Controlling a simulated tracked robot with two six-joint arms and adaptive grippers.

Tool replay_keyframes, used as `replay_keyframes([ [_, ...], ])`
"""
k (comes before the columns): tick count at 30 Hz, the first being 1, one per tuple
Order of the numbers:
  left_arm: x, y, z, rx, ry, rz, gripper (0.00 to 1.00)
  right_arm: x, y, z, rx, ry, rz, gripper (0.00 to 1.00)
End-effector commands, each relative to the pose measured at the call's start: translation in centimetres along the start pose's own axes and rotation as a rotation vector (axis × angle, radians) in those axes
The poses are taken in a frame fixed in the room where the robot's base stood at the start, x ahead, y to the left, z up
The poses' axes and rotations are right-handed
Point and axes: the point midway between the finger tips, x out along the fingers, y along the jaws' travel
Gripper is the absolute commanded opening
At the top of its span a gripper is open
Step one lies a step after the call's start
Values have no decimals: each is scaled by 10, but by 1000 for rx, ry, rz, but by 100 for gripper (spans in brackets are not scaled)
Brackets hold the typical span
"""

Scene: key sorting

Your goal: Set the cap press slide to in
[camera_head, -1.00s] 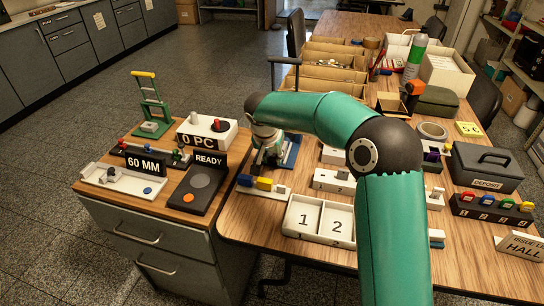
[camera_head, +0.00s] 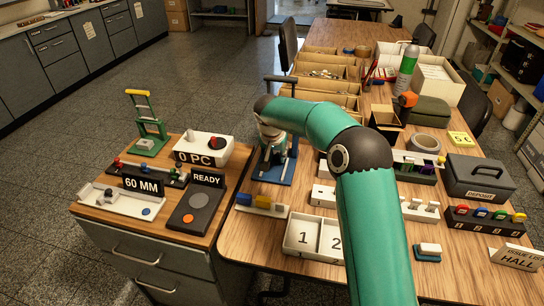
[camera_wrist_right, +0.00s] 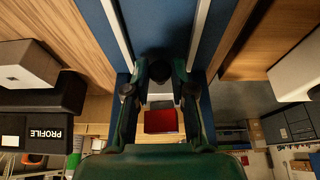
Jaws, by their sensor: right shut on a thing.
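The cap press has a long blue base (camera_head: 286,172) with a dark upright and a crossbar (camera_head: 281,80) above it. In the right wrist view its blue bed (camera_wrist_right: 160,22) runs between two pale rails. My right gripper (camera_head: 268,154) is low over the bed, its fingertips partly hidden by its own wrist. In the right wrist view the gripper (camera_wrist_right: 159,85) is shut around a dark round knob (camera_wrist_right: 158,70), which I take for the slide's grip. A red block (camera_wrist_right: 160,121) shows beyond it. The slide's exact position is hidden. My left gripper is not in view.
A white rail with a yellow block (camera_head: 263,201) stands in front of the press. The READY pad (camera_head: 195,200), 60 MM sign (camera_head: 143,186) and 0 PC box (camera_head: 205,150) are to the left. A two-bin tray (camera_head: 301,236) lies nearer. Boxes stand behind.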

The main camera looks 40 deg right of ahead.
Motion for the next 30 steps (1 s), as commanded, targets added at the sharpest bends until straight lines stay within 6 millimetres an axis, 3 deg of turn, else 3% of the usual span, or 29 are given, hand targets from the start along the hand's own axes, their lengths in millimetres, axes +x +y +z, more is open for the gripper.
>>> replay_keyframes([
  [6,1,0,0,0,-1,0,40,-1,0,-5,3,17,-10,0],
  [7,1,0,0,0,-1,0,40,-1,0,-6,3,18,-10,29],
  [11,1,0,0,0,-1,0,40,-1,1,-5,4,15,-8,49],
  [23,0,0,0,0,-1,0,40,-6,3,-4,7,12,-5,49],
  [30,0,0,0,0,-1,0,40,-42,3,-4,7,14,-7,49],
])
